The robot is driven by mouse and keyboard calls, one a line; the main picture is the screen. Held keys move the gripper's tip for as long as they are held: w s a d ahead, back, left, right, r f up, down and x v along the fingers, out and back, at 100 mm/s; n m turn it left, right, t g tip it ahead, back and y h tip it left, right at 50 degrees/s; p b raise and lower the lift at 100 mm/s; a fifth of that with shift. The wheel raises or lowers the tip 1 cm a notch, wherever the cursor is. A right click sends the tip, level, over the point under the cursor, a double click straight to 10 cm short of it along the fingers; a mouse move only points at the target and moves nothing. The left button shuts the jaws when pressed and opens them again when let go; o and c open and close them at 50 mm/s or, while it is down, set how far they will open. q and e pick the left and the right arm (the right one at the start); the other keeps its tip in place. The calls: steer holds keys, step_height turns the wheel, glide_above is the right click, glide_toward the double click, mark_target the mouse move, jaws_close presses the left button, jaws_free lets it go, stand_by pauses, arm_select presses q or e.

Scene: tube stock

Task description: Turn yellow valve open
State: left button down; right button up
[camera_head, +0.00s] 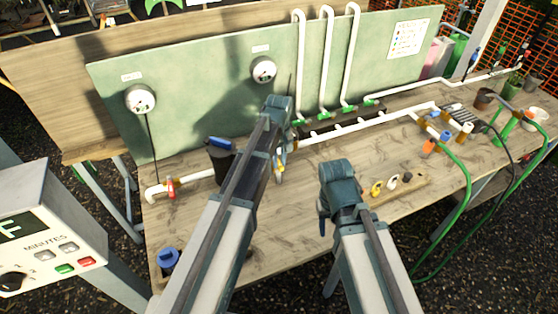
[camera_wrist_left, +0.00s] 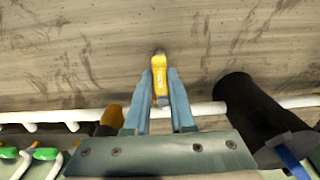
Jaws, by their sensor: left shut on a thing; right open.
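The yellow valve handle (camera_wrist_left: 159,82) sits between the two fingers of my left gripper (camera_wrist_left: 159,98) in the left wrist view. The gripper is shut on it, above the white pipe (camera_wrist_left: 202,109). In the head view, my left gripper (camera_head: 278,172) reaches down to the pipe, and a little of the yellow handle (camera_head: 282,160) shows beside it. The left arm hides much of the valve there. My right gripper (camera_head: 322,224) is open and empty, over the table to the right of the left arm.
A black container (camera_head: 218,160) with a blue part stands left of my left gripper. A red valve handle (camera_head: 170,187) is further left on the pipe. Gauges (camera_head: 263,70) are on the green panel behind. A wooden board (camera_head: 408,188) with small fittings lies right of my right gripper.

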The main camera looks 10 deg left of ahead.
mark_target(280, 164)
arm_select(q)
steer(key=c, duration=0.8)
jaws_free()
steer(key=shift+o, duration=0.2)
steer(key=shift+r, duration=0.15)
step_height(280, 164, up, 14)
steer(key=p, duration=1.3)
steer(key=shift+f+p, duration=0.2)
steer(key=shift+p, duration=0.2)
steer(key=s+d+f+m+b, duration=0.2)
steer(key=s+f+m+b, duration=0.1)
steer(key=s, duration=0.4)
steer(key=s+d+f+m+b, duration=0.2)
steer(key=s+f+m+b, duration=0.2)
steer(key=s, duration=0.3)
steer(key=s+d+f+m+y+b, duration=0.1)
steer(key=s+d+f+m+b, duration=0.1)
steer(key=s+f+b, duration=0.3)
steer(key=s+m, duration=0.1)
steer(key=s, duration=0.2)
steer(key=shift+d+m, duration=0.4)
